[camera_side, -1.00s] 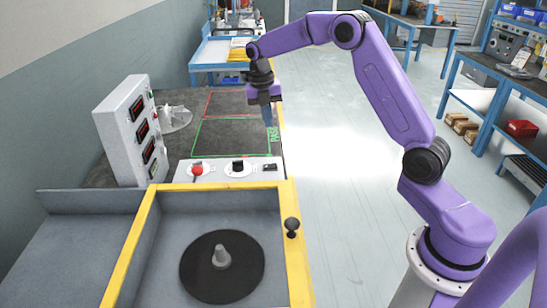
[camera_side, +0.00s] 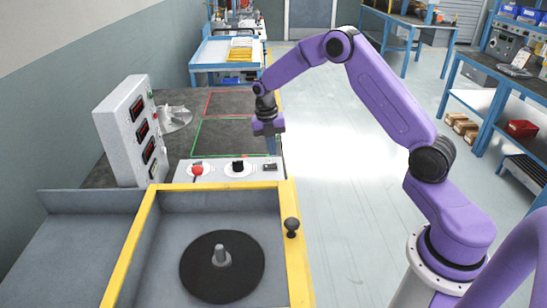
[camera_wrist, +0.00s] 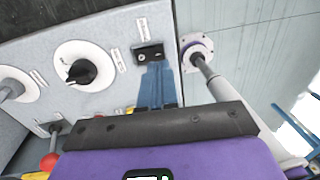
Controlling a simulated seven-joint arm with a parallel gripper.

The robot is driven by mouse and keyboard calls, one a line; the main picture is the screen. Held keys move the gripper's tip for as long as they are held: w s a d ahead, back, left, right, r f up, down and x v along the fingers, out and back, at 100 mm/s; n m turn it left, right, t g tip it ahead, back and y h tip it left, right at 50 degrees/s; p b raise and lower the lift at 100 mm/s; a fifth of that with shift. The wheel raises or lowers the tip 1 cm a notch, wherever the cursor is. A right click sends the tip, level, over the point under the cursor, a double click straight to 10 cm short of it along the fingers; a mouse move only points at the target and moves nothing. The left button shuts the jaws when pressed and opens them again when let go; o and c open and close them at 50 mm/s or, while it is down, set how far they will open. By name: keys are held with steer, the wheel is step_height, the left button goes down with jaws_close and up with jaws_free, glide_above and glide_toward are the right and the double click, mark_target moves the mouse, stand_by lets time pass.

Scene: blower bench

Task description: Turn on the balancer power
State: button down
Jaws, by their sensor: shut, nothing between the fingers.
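A small black switch (camera_side: 270,167) is set at the right end of the light control panel (camera_side: 215,172). It also shows in the wrist view (camera_wrist: 149,53), with a label beside it. My gripper (camera_side: 271,152) is shut and empty, pointing down just above the switch. In the wrist view its blue fingertips (camera_wrist: 156,68) lie together right beside the switch and partly overlap its lower edge in the picture. I cannot tell whether they touch it. A black rotary knob (camera_side: 238,166) on a white dial is left of the switch, also large in the wrist view (camera_wrist: 82,72).
A red knob (camera_side: 197,169) sits at the panel's left. A grey box with red displays (camera_side: 133,130) stands behind left. A yellow-edged bay (camera_side: 300,270) with a black disc (camera_side: 200,268) lies in front. A black ball handle (camera_side: 292,225) stands on its right edge.

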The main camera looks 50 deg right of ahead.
mark_target(274, 165)
steer(key=shift+s+d+f, duration=0.1)
steer(key=shift+f, duration=0.9)
steer(key=shift+s+d+f, duration=0.1)
steer(key=shift+f, duration=0.85)
steer(key=shift+f, duration=0.2)
steer(key=shift+w, duration=0.1)
steer(key=shift+w+a+r, duration=0.2)
steer(key=shift+w+a, duration=0.25)
steer(key=shift+a, duration=0.05)
step_height(274, 165, up, 14)
steer(key=s+d, duration=0.1)
steer(key=shift+s+d, duration=0.1)
